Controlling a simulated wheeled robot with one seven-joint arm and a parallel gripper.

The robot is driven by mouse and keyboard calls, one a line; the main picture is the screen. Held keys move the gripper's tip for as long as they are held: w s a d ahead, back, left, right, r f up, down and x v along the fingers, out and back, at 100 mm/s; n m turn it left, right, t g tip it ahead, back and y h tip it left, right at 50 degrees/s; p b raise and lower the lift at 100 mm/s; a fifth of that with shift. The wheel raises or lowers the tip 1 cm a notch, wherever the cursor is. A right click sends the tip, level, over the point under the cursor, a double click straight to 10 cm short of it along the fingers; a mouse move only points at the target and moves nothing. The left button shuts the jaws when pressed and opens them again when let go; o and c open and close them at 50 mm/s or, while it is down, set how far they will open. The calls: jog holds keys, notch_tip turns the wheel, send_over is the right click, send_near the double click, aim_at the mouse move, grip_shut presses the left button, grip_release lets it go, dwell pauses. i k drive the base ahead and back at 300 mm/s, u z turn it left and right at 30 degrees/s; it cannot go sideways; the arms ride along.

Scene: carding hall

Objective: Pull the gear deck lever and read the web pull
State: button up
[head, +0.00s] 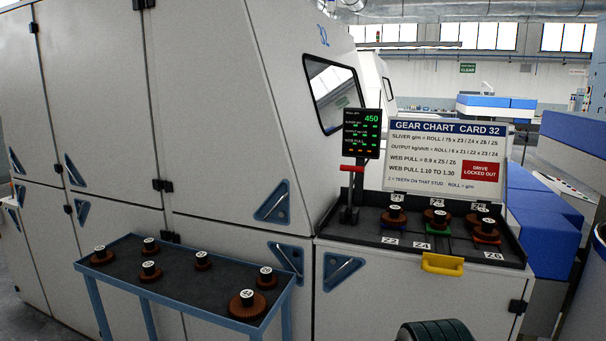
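The gear deck (345,233) is a black tray on top of the grey machine. Its lever has a red handle (352,169) on an upright dark stem at the deck's left end. Several brown gears with black hubs (395,217) sit on the deck, over red, green and blue parts. The black display (361,133) behind the lever shows a green 450 at the top. Its middle rows show green dashes and the web pull row at the bottom shows small orange marks, with no readable number. My gripper is not in view.
A gear chart sign (444,157) reads web pull 1.10 to 1.30 and "drive locked out". A blue-framed side table (180,279) holds several loose brown gears. A yellow handle (442,264) sticks out from the deck's front. Blue machines (545,222) stand at right.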

aim_at(351, 169)
jog(key=z, duration=0.05)
jog(key=i, duration=1.1)
jog(key=z, duration=0.65)
